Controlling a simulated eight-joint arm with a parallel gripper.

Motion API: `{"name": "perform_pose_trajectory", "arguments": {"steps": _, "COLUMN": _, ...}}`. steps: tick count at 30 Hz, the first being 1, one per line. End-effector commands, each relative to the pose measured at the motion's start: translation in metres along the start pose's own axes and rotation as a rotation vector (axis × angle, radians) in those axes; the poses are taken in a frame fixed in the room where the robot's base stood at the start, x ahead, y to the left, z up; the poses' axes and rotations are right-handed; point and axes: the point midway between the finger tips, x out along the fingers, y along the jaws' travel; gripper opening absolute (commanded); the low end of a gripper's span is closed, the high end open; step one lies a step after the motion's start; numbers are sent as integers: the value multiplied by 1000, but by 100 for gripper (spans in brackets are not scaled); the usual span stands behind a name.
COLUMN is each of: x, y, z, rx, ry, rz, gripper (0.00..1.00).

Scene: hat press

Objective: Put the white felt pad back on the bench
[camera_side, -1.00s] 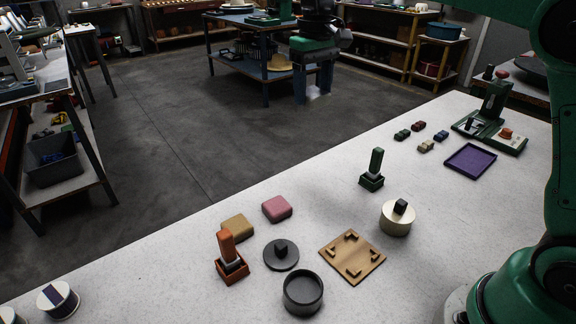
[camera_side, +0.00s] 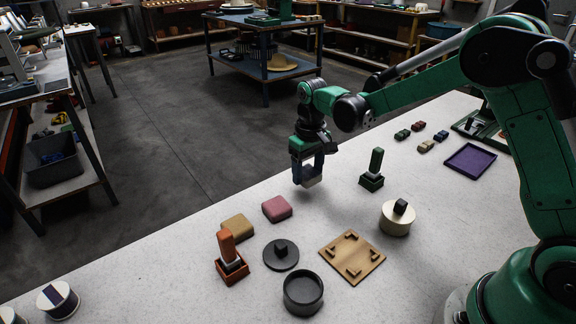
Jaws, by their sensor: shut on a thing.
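The white felt pad (camera_side: 312,182) is a small pale block held at the lower end of my gripper (camera_side: 308,174). My gripper is shut on it, with the fingers pointing down at its sides. The pad hangs over the far part of the pale speckled bench (camera_side: 200,270), to the right of and behind the pink pad (camera_side: 277,208). I cannot tell whether its underside touches the bench. The fingers hide part of the pad. The tan pad (camera_side: 237,227) lies beside the pink one.
A green-handled stamp (camera_side: 373,170) stands to the right of my gripper. Nearer are a wooden board with corner blocks (camera_side: 351,257), a cream round tin (camera_side: 396,221), a dark lid (camera_side: 281,256), a dark round pot (camera_side: 303,292) and an orange-handled stamp (camera_side: 229,252). A purple tray (camera_side: 470,159) lies at right.

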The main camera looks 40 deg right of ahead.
Motion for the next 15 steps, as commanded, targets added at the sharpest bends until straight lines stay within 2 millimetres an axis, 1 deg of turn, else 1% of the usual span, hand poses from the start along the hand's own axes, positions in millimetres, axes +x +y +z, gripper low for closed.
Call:
{"name": "perform_pose_trajectory", "arguments": {"steps": 1, "x": 9, "y": 0, "z": 0, "rx": 0, "ry": 0, "rz": 0, "gripper": 12}}
{"name": "perform_pose_trajectory", "arguments": {"steps": 3, "x": 19, "y": 0, "z": 0, "rx": 0, "ry": 0, "rz": 0, "gripper": 12}}
{"name": "perform_pose_trajectory", "arguments": {"steps": 5, "x": 24, "y": 0, "z": 0, "rx": 0, "ry": 0, "rz": 0, "gripper": 12}}
{"name": "perform_pose_trajectory", "arguments": {"steps": 15, "x": 28, "y": 0, "z": 0, "rx": 0, "ry": 0, "rz": 0, "gripper": 12}}
